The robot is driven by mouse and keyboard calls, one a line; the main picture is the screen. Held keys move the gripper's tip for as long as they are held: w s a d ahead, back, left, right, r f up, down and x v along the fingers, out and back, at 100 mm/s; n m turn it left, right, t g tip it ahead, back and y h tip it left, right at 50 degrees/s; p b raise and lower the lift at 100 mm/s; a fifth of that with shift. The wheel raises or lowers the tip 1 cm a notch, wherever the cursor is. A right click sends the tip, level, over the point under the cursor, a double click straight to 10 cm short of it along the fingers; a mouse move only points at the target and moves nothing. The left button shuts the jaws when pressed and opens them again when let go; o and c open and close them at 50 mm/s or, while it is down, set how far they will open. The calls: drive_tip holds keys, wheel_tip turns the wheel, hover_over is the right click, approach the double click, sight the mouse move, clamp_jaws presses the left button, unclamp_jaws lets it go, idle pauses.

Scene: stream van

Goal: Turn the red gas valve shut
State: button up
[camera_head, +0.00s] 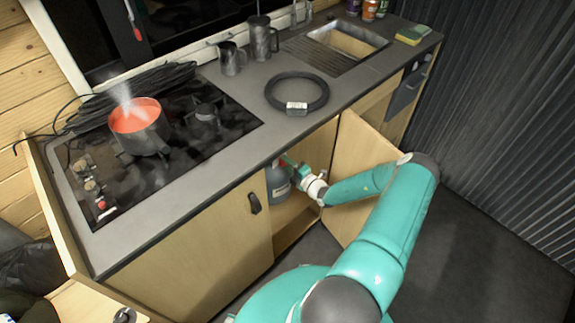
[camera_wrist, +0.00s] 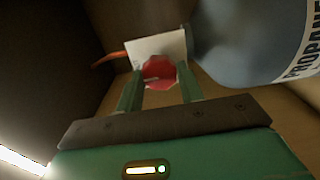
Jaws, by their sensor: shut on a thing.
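The red gas valve (camera_wrist: 159,73) shows in the wrist view as a red knob beside the top of a grey propane bottle (camera_wrist: 240,40). My gripper (camera_wrist: 160,85) is shut on the valve, with one green finger on each side of it. A white tag or plate (camera_wrist: 156,45) is just behind the knob. In the head view the bottle (camera_head: 278,182) stands inside the open cupboard under the counter.
An open cupboard door (camera_head: 365,165) stands to the right, close by my arm. A steaming pot (camera_head: 140,128) sits on the hob (camera_head: 190,135). A coiled black hose (camera_head: 297,93) lies on the counter. An orange hose (camera_wrist: 109,58) runs left of the valve.

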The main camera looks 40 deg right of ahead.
idle(0.3)
drive_tip(key=o, duration=1)
drive_tip(key=shift+s, duration=0.15)
drive_tip(key=s+d, duration=0.2)
drive_tip(key=s, duration=1.1)
drive_tip(key=shift+s, duration=0.25)
